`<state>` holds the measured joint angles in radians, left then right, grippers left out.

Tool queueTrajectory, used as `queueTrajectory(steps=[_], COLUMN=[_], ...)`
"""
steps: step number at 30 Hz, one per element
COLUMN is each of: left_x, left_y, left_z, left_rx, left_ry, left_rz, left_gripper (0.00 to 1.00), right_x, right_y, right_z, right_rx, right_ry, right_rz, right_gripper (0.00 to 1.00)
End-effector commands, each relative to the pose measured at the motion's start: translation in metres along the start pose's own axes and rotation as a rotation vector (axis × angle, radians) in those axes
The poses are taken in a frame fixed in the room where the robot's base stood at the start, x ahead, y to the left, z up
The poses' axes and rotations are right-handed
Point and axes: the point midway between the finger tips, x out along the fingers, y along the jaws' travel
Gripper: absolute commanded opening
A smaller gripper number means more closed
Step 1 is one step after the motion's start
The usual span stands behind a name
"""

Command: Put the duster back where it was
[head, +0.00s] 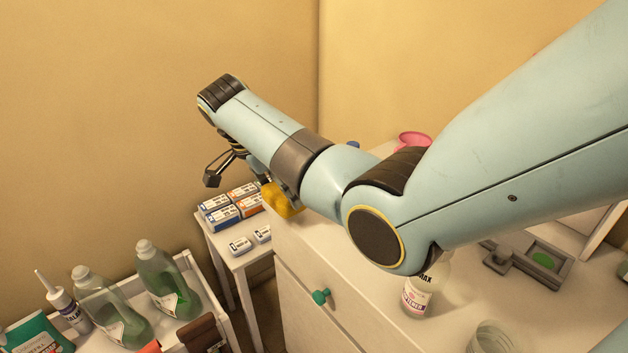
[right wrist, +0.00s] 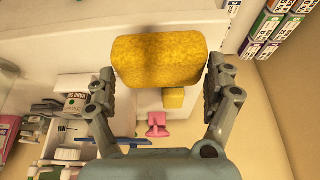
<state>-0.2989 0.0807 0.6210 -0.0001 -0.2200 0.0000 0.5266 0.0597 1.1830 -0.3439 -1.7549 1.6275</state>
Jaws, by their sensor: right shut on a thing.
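The yellow duster (right wrist: 158,58) is a soft-looking, rounded block in the right wrist view. My right gripper (right wrist: 160,88) has a finger at each end of it and is shut on it. In the head view the duster (head: 280,201) shows below my right wrist, at the far left corner of the white cabinet. My forearm partly hides it, and I cannot tell whether it touches the cabinet top. My left gripper is not in view.
Small boxes (head: 222,217) stand on a low side table left of the cabinet (head: 330,262). A trolley with green bottles (head: 165,292) is at lower left. A labelled bottle (head: 419,292) and a pink bowl (head: 414,140) are on the cabinet. The cabinet's front left top is clear.

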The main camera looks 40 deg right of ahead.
Motion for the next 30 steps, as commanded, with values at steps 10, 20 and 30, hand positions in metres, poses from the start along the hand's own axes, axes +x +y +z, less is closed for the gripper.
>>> queueTrajectory(steps=[10, 20, 30], left_x=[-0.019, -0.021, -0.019], left_y=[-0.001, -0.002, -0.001], left_z=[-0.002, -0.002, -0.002], left_rx=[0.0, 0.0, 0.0], left_ry=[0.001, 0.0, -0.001], left_rz=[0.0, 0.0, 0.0], left_gripper=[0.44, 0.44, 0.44], right_x=[0.028, 0.06, 0.065], right_y=[0.002, 0.002, 0.002], right_z=[-0.069, -0.059, -0.057], right_rx=[-0.001, -0.001, -0.001], right_ry=[0.001, -0.001, -0.001], right_rz=[0.001, 0.001, 0.0], right_gripper=[0.6, 0.6, 0.6])
